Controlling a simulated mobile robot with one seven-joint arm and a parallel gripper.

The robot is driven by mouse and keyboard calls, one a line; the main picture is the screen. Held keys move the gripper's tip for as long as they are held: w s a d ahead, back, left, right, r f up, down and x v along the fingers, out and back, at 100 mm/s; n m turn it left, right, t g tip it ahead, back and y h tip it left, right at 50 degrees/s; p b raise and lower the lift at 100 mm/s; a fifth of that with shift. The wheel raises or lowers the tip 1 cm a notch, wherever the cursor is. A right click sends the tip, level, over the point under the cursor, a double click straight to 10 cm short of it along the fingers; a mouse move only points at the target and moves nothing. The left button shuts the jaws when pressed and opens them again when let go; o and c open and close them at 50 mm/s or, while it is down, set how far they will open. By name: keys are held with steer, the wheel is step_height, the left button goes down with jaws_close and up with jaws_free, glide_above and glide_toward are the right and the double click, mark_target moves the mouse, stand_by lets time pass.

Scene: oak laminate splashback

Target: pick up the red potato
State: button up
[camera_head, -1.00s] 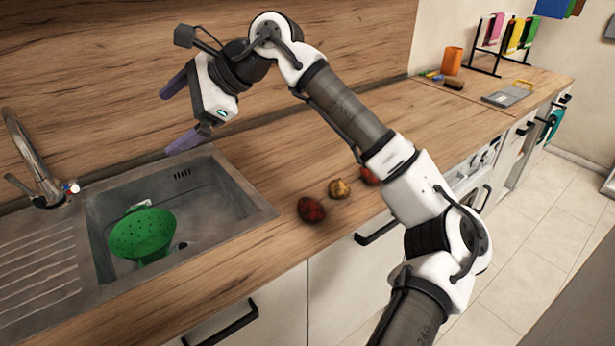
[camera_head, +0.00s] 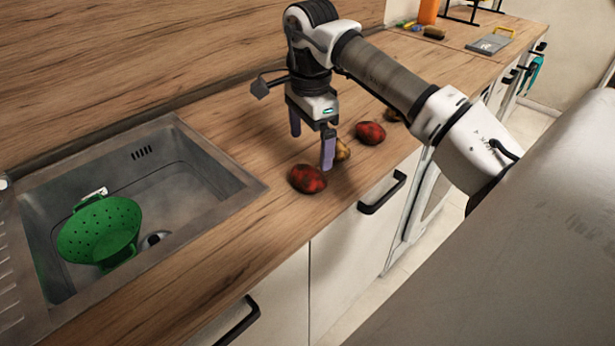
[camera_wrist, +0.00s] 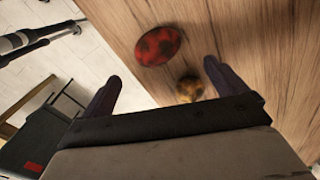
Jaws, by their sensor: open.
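In the head view, a dark red mottled potato (camera_head: 307,178) lies on the wooden counter near the sink's right corner. A second red potato (camera_head: 370,132) lies farther right along the counter. A yellowish potato (camera_head: 342,150) sits between them, partly hidden by a finger. My gripper (camera_head: 311,151) points down with its purple fingers apart and empty, above the counter just behind the nearer red potato. In the wrist view, one red potato (camera_wrist: 159,45) lies ahead of my open gripper (camera_wrist: 162,72), between the fingertips' lines. The yellow potato (camera_wrist: 190,88) is closer, near the right finger.
A sink (camera_head: 222,180) holding a green colander (camera_head: 100,232) is at left. A brownish potato (camera_head: 392,115) lies beside my arm. An orange cup (camera_head: 428,12), a brush (camera_head: 433,33) and a grey board (camera_head: 489,45) stand farther back. The counter's front edge is close to the potatoes.

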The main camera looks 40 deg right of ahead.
mark_target(308, 169)
steer(key=shift+f, duration=0.9)
steer(key=shift+s+a+f+p, duration=0.15)
steer(key=shift+f+p, duration=0.3)
steer(key=shift+f, duration=0.95)
steer(key=shift+w+a+f+p, duration=0.15)
steer(key=shift+f+p, duration=0.3)
steer(key=shift+f, duration=0.9)
steer(key=shift+s, duration=0.1)
steer(key=c, duration=1.1)
steer(key=shift+r, duration=0.2)
step_height(308, 169, up, 20)
steer(key=shift+f+b, duration=0.2)
steer(key=shift+b, duration=0.8)
